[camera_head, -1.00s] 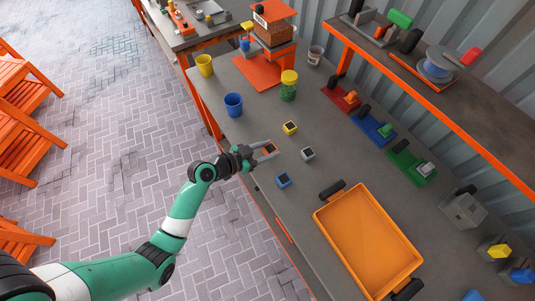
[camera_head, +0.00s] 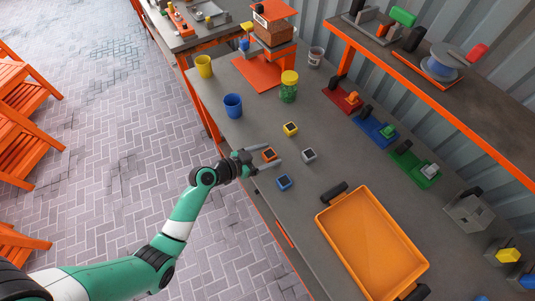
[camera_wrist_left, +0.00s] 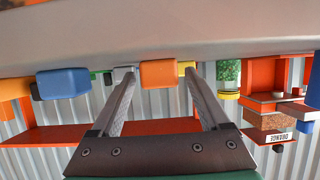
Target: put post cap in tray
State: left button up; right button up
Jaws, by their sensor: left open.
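Several small square post caps lie on the grey bench: an orange cap (camera_head: 268,154), a yellow cap (camera_head: 290,129), a grey cap (camera_head: 309,155) and a blue cap (camera_head: 283,182). My left gripper (camera_head: 275,153) is open at the bench's near edge, its fingers on either side of the orange cap. In the left wrist view the orange cap (camera_wrist_left: 158,73) shows between the fingertips, with visible gaps beside it; the blue cap (camera_wrist_left: 62,83) is outside them. The orange tray (camera_head: 371,245) is empty, to the lower right. My right gripper is not in view.
A blue cup (camera_head: 233,106), a yellow cup (camera_head: 205,67) and a green jar with a yellow lid (camera_head: 289,87) stand farther back. Red, blue and green fixtures (camera_head: 375,131) line the bench's wall side. The bench between caps and tray is clear.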

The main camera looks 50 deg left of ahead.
pick_arm(q)
jog(key=p+v, duration=0.2)
jog(key=v, duration=0.5)
jog(key=shift+s+d, duration=0.15)
jog(key=shift+s, duration=0.1)
jog(key=p+v, duration=0.4)
jog(key=shift+s+f, duration=0.1)
